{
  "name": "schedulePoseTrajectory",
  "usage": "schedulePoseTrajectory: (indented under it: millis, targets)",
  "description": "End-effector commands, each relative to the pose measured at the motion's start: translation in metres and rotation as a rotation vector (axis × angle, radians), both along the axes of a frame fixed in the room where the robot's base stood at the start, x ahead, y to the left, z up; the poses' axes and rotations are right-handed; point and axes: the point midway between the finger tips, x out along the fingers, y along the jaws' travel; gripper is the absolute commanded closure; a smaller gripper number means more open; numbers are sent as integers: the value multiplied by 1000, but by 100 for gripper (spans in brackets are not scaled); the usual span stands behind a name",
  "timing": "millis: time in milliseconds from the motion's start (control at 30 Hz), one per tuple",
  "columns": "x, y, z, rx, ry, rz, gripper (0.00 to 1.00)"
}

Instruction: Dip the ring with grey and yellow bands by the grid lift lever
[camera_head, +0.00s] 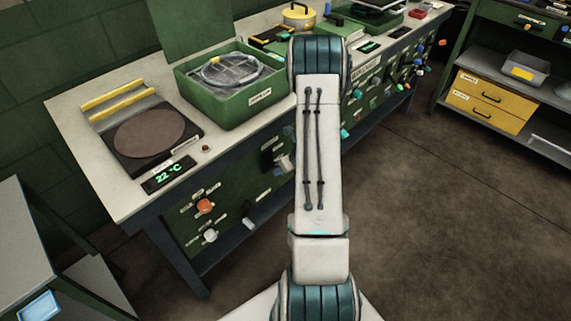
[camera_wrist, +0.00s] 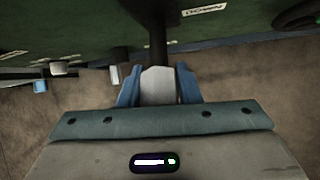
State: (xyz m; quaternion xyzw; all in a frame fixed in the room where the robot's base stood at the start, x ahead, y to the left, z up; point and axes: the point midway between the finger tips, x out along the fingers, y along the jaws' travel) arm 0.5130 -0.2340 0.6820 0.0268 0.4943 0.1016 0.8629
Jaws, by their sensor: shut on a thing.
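My gripper (camera_wrist: 158,74) is in the wrist view, its two blue fingers shut on the pale grey handle of a lever (camera_wrist: 158,88). The lever's dark stem runs up from the handle towards the green bench front, near a label reading DOWN. In the head view my arm hides the gripper. A green basin (camera_head: 222,112) stands on the bench with a wire grid (camera_head: 238,76) in it.
A hot plate (camera_head: 150,131) with a brown disc and a display (camera_head: 168,177) reading 22 °C sits left of the basin. Orange (camera_head: 204,205) and white knobs (camera_head: 210,236) stick out of the bench front. A shelf with yellow drawers (camera_head: 490,103) stands right. The floor between is clear.

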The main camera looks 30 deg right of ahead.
Motion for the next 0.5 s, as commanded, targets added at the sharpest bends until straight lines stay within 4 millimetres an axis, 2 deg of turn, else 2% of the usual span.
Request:
schedulePoseTrajectory:
  millis: [500]
  targets:
    - [3,10,1,-11,51,19,100]
